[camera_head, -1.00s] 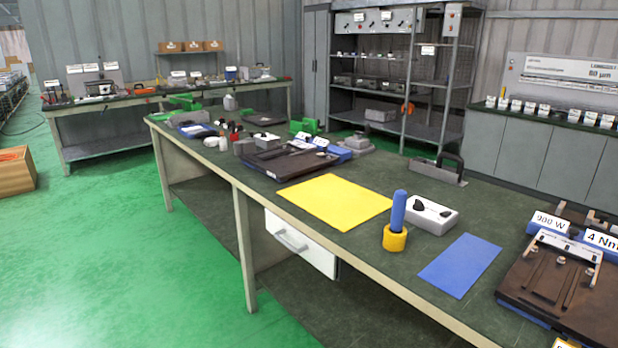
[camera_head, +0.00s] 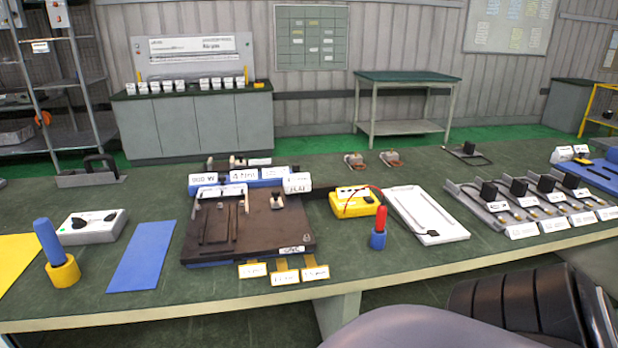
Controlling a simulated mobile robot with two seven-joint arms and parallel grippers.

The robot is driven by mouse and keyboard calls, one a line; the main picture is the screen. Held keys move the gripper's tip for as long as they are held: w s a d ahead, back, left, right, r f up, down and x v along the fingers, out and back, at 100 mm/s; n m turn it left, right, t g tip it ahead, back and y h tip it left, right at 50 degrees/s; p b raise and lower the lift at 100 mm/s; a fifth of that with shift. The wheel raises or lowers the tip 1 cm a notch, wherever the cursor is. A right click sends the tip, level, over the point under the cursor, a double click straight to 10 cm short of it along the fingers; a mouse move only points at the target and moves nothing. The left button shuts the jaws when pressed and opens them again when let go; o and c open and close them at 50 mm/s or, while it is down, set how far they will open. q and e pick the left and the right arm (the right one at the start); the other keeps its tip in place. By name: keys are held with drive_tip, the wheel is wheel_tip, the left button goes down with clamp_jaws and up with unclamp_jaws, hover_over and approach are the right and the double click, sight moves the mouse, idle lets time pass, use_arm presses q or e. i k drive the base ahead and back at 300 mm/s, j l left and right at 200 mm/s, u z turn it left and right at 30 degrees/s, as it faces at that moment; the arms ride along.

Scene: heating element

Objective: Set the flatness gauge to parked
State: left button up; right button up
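On the workbench a dark fixture plate (camera_head: 262,235) on a blue base carries a light bridge-like bar (camera_head: 221,190), dark strips and a small light-topped part (camera_head: 276,198). A white label (camera_head: 297,183) at its back right seems to read "FLAT". I cannot tell for sure which part is the flatness gauge, or its setting. Two other labels, "900 W" (camera_head: 202,180) and "4 Nm" (camera_head: 245,175), stand along the back. No fingertips of either gripper show.

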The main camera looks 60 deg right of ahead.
sight(295, 183)
drive_tip(key=z, duration=1.75)
drive_tip(key=l+z, duration=0.25)
